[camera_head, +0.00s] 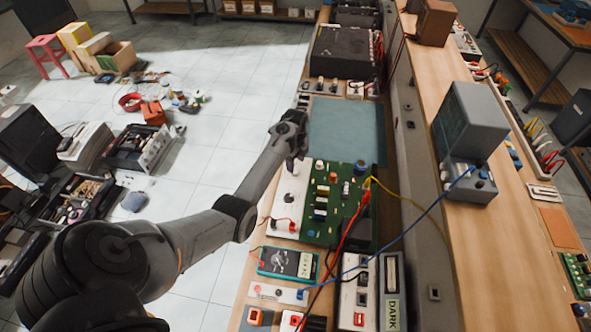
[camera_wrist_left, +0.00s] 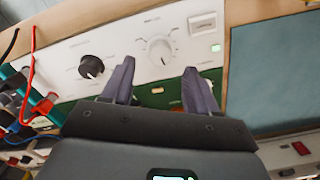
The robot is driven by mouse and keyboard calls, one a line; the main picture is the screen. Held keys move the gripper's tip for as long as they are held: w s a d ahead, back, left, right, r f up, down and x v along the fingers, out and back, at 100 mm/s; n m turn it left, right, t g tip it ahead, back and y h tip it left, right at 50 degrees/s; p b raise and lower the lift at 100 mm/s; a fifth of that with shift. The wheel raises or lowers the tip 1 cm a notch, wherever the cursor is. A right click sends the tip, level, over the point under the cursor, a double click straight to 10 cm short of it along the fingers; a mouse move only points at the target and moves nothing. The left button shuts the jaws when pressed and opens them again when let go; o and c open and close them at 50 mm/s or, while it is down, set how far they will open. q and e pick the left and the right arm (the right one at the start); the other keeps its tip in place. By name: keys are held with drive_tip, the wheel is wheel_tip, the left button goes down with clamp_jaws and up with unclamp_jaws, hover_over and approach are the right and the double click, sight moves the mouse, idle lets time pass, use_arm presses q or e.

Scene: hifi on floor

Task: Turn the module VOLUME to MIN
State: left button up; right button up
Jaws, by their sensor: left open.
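The white module panel (camera_wrist_left: 120,50) carries a black knob (camera_wrist_left: 91,66) on the left and a white knob (camera_wrist_left: 160,52) with a printed dial scale around it. The labels are too blurred to read, so I cannot tell which knob is VOLUME. The panel (camera_head: 287,200) also shows in the head view, beside a green circuit board. My left gripper (camera_wrist_left: 159,66) is open, its fingertips spread on either side of the white knob's lower part in the wrist view; contact cannot be told. In the head view the left gripper (camera_head: 297,146) hangs over the panel's far end. My right gripper is not in view.
A teal meter (camera_head: 288,263) lies nearer. A blue-grey mat (camera_head: 347,130) is clear beyond the board. A rocker switch (camera_wrist_left: 202,25) sits right of the white knob.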

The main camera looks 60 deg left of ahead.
sight(296, 171)
use_arm(q)
drive_tip(key=shift+f+b, duration=0.3)
drive_tip(key=shift+f, duration=2.1)
drive_tip(key=c, duration=1)
drive_tip(key=shift+r, duration=0.1)
drive_tip(key=shift+c, duration=0.2)
